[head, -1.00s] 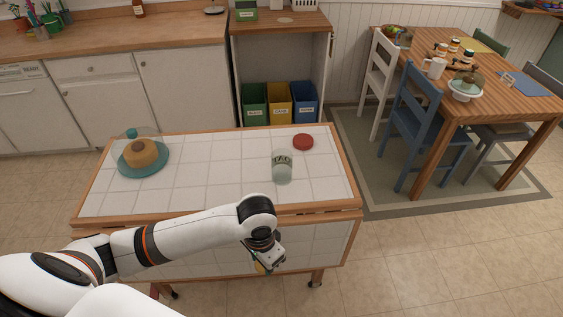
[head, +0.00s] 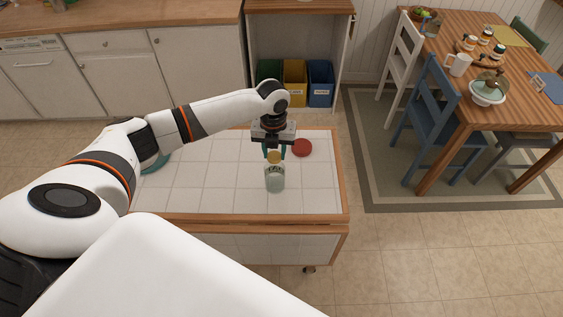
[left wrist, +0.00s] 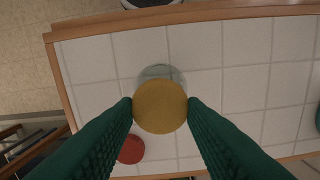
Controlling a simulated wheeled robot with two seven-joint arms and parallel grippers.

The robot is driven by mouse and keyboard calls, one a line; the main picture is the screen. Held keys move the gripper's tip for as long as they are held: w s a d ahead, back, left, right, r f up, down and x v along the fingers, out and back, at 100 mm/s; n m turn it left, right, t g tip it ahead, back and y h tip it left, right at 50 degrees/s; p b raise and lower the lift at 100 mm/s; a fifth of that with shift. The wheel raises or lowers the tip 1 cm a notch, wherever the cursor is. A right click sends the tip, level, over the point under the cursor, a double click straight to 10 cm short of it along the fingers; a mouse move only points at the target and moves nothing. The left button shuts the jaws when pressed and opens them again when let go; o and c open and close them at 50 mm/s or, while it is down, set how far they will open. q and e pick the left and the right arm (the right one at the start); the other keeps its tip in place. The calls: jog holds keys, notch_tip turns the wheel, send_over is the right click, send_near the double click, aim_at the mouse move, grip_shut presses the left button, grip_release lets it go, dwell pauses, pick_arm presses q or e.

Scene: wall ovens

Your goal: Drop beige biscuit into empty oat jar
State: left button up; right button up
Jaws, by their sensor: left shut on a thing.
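My left gripper (head: 274,152) is shut on the round beige biscuit (head: 274,157). In the left wrist view the biscuit (left wrist: 160,106) sits between the two green fingertips. The clear glass oat jar (head: 275,181) stands upright and open on the white tiled table. In the head view the biscuit is right above the jar's mouth. In the left wrist view the biscuit covers most of the jar (left wrist: 158,72), and only part of its rim shows beyond it. I cannot tell the gap between biscuit and rim. My right gripper is in neither view.
A red lid (head: 302,148) lies on the tiled table (head: 220,199) just right of the jar. A teal plate (head: 155,163) is mostly hidden behind my left arm. The tiles left of the jar are clear.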

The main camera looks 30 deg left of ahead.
pick_arm(q)
jog(key=shift+w+a+r+m, duration=0.55)
jog(key=shift+w+r+m, duration=0.05)
jog(key=shift+w+m, duration=0.2)
jog(key=shift+s+f+b, duration=0.1)
jog(key=shift+f+b, duration=0.55)
jog(key=shift+f, duration=0.05)
notch_tip(320, 180, down, 5)
jog(key=b, duration=0.4)
jog(key=shift+r+b, duration=0.2)
jog(key=shift+b, duration=0.15)
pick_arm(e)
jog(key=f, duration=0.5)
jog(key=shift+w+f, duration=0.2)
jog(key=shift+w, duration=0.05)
pick_arm(q)
jog(key=shift+r, duration=0.1)
jog(key=o, duration=1)
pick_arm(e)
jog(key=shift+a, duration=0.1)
